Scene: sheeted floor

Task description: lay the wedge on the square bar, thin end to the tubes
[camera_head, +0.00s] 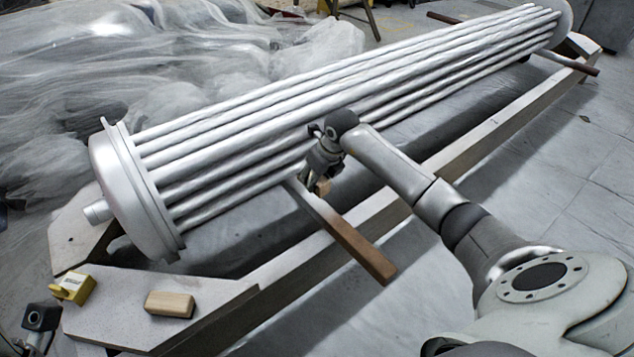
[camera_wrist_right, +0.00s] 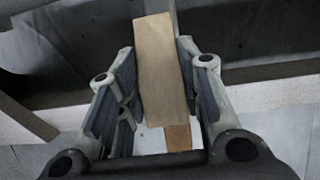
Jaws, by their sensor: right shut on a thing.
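The wooden wedge (camera_wrist_right: 160,70) is between the two fingers of my right gripper (camera_wrist_right: 163,95), which is shut on it. In the head view a little of the wedge (camera_head: 323,187) shows below the right gripper (camera_head: 318,172), beside the tubes (camera_head: 250,140). The square bar (camera_head: 345,238) sticks out from under the tubes, with a brown near end. In the wrist view the bar's brown part (camera_wrist_right: 178,138) shows below the wedge, which covers much of the bar. Whether wedge and bar touch, and which wedge end is thin, I cannot tell.
A second wooden block (camera_head: 170,304) lies on the grey support frame (camera_head: 225,287) at the lower left, near a yellow object (camera_head: 74,286). Other bars (camera_head: 570,62) stick out at the far end. Crumpled plastic sheeting (camera_head: 200,50) lies behind the tubes.

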